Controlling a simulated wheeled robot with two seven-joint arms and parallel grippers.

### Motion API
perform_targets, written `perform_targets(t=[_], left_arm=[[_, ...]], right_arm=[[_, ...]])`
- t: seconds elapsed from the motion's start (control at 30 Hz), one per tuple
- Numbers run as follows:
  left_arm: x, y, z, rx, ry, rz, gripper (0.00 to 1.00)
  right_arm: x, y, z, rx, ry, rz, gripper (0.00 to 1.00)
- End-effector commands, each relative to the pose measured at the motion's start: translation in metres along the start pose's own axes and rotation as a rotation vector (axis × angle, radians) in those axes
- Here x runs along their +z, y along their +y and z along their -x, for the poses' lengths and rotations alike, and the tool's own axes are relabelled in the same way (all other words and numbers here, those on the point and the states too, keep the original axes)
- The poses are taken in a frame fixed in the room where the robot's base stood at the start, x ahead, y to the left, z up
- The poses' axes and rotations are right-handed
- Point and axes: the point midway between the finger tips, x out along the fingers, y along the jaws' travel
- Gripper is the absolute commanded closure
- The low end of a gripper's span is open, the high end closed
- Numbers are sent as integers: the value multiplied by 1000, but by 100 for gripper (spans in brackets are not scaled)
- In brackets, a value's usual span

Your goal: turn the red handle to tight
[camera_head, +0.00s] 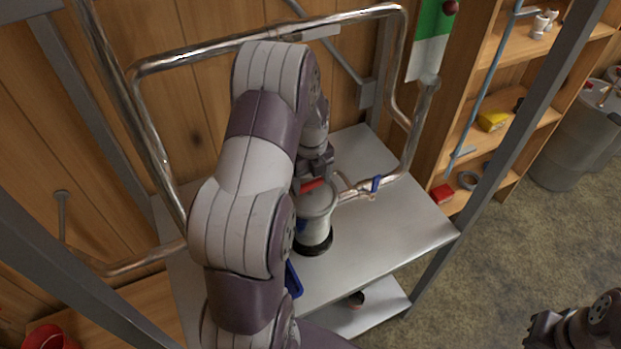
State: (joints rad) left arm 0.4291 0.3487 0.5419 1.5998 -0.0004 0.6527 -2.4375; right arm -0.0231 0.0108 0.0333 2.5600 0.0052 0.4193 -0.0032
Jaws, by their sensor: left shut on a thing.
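The red handle (312,185) shows as a small red piece above the grey-white canister (317,205) on the metal table. My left gripper (308,178) reaches down over it from behind my arm and is shut on the red handle. The fingertips are partly hidden, and so is part of the handle. Whether the handle is at tight cannot be read from this view. My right gripper (540,328) is at the bottom right corner, away from the table; its fingers are too dark and cut off to tell open from shut.
A bent metal pipe (270,37) frames the table (400,235). A pipe with a blue valve handle (376,184) meets the canister's right side. Wooden shelves (480,135) stand at the right, with grey drums (565,150) beyond. The table's right part is clear.

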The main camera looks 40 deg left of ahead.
Motion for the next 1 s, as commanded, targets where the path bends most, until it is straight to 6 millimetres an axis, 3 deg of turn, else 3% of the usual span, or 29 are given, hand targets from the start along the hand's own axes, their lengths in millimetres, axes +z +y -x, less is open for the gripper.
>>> perform_targets(t=[0.1, 0.13, 0.2, 0.43, 0.57, 0.8, 0.93, 1.0], left_arm=[[2, -1, 2, -5, -6, 1, 54], [2, -1, 2, -5, -6, 1, 20], [2, -1, 2, -4, -5, 1, 0], [1, -1, 2, -3, -3, 1, 0], [2, -2, 15, -6, -7, 1, 0], [1, -1, 81, -6, -7, 1, 0], [1, -1, 119, -3, -3, 1, 0], [1, -1, 127, -3, -3, 1, 0]], right_arm=[[0, 0, 0, 0, 0, 0, 100], [0, 0, 0, 0, 0, 0, 100], [0, 0, 0, 0, 0, 0, 100], [0, 0, -1, 0, 0, 0, 100], [1, 0, -9, 0, 0, 0, 100], [3, 0, -26, 0, -1, 0, 100], [0, 0, 0, 0, 0, 0, 100], [-1, 0, 8, 0, 1, 0, 100]])
